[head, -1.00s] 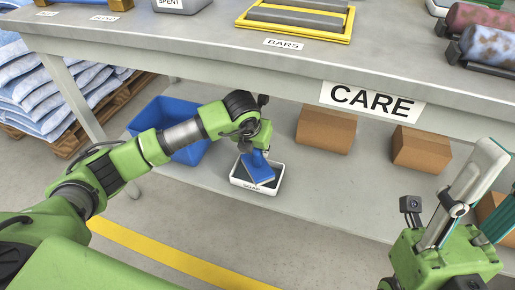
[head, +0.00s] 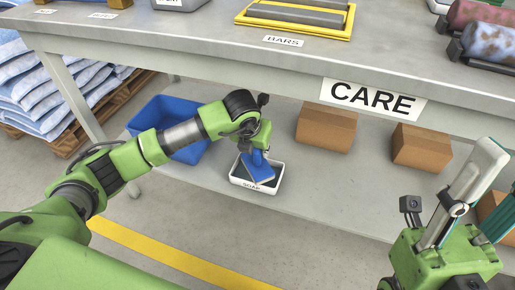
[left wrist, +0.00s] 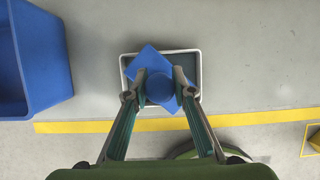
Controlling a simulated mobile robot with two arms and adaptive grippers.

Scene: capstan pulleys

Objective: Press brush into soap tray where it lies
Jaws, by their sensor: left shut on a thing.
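The blue brush (head: 259,168), with a flat block and a round knob, is at the white-rimmed soap tray (head: 247,186) on the lower shelf. My left gripper (head: 259,149) is above the tray, shut on the brush. In the left wrist view the fingers (left wrist: 159,86) flank the round knob. The brush (left wrist: 148,58) is turned diagonally to the tray (left wrist: 198,62), and its corners overlap the rim. Whether its underside touches the tray floor is hidden. My right gripper (head: 478,190) is at the right edge, away from the tray; its fingertips are not clear.
A blue bin (head: 150,118) stands left of the tray. Two cardboard boxes (head: 327,127) (head: 421,150) are to the right. The table top (head: 215,40) with the CARE sign overhangs behind. The shelf in front of the tray is clear. Yellow floor tape (head: 170,255) runs nearer me.

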